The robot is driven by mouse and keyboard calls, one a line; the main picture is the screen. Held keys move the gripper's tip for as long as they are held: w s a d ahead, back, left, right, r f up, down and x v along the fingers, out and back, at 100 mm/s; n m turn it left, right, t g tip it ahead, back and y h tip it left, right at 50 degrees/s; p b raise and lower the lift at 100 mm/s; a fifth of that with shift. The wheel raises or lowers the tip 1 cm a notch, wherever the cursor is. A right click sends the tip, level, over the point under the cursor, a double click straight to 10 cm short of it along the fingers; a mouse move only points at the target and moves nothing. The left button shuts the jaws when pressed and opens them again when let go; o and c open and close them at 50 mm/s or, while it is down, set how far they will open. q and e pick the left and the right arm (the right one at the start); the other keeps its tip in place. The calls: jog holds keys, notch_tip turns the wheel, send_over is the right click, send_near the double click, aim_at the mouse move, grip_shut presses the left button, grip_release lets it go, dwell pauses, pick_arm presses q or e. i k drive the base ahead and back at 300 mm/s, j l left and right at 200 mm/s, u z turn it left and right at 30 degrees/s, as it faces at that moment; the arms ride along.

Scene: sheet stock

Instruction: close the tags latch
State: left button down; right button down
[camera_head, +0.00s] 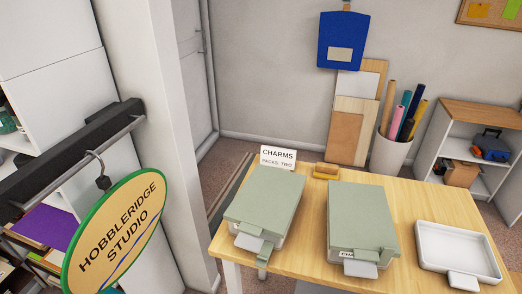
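Two boxes with sage-green lids lie on the wooden table. A label there reads only "CHA", the rest hidden. I see no label reading "tags", and cannot tell whether either latch is fastened. Neither of my grippers is in view.
A shallow white tray (458,240) sits at the table's (408,203) right. A "CHARMS" card (278,157) and a small wooden block (326,171) stand at the back. A round "Hobbleridge Studio" sign (118,232) hangs at the left, beside a white pillar (165,110).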

aim_at(263, 258)
jog(key=z, duration=0.45)
jog(key=j+z, duration=0.2)
jog(key=j, duration=0.15)
jog(key=k+j+z, duration=0.15)
jog(key=j, duration=0.2)
jog(key=k+j+z, duration=0.4)
jog(key=j, duration=0.25)
jog(key=k+j, duration=0.1)
jog(key=j, duration=0.35)
